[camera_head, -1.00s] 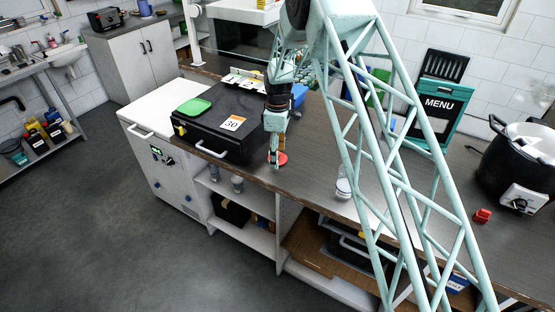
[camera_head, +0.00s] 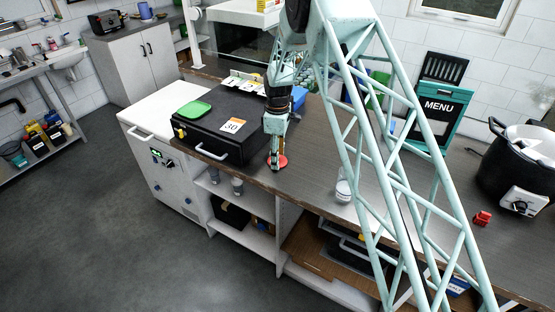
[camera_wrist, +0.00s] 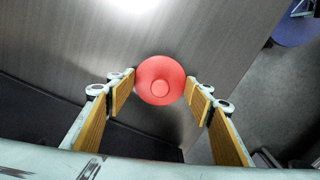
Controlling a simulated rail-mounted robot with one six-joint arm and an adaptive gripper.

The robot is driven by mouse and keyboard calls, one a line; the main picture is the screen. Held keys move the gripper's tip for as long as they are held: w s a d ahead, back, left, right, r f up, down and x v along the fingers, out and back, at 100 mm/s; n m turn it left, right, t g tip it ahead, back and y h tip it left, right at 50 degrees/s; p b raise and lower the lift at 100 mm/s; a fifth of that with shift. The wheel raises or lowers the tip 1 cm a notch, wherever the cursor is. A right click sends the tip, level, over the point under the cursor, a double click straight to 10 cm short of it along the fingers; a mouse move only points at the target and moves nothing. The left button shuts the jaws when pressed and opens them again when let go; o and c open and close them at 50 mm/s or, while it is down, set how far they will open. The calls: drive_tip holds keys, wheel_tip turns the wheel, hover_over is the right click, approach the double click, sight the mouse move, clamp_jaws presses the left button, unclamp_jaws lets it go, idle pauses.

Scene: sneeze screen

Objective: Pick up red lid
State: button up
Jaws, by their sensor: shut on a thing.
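The red lid (camera_head: 281,161) is a round disc with a small raised knob. It is at the counter near its front edge, just right of the black case. In the wrist view the lid (camera_wrist: 160,80) sits between the tips of my gripper (camera_wrist: 160,88), with the knob facing the camera. My gripper (camera_head: 274,166) points down at the lid and its fingers are shut on it. In the head view the fingers hide part of the lid's left side. I cannot tell whether the lid is touching the counter.
A black case (camera_head: 225,136) with a "30" card and a green lid (camera_head: 194,109) on top stands to the left. A glass jar (camera_head: 343,190) is to the right on the counter (camera_head: 310,170). A black pot (camera_head: 510,170) stands far right. The counter around the lid is mostly bare.

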drive_tip(key=shift+r, duration=0.2)
drive_tip(key=shift+r+b, duration=0.3)
drive_tip(key=shift+r, duration=1.25)
drive_tip(key=s+d, duration=0.1)
drive_tip(key=s, duration=0.4)
drive_tip(key=s+d+r+b, duration=0.1)
drive_tip(key=s+d, duration=0.1)
drive_tip(key=s, duration=0.3)
drive_tip(key=s+d+b, duration=0.1)
drive_tip(key=s, duration=0.4)
drive_tip(key=shift+s+d+r, duration=0.2)
drive_tip(key=shift+r, duration=0.05)
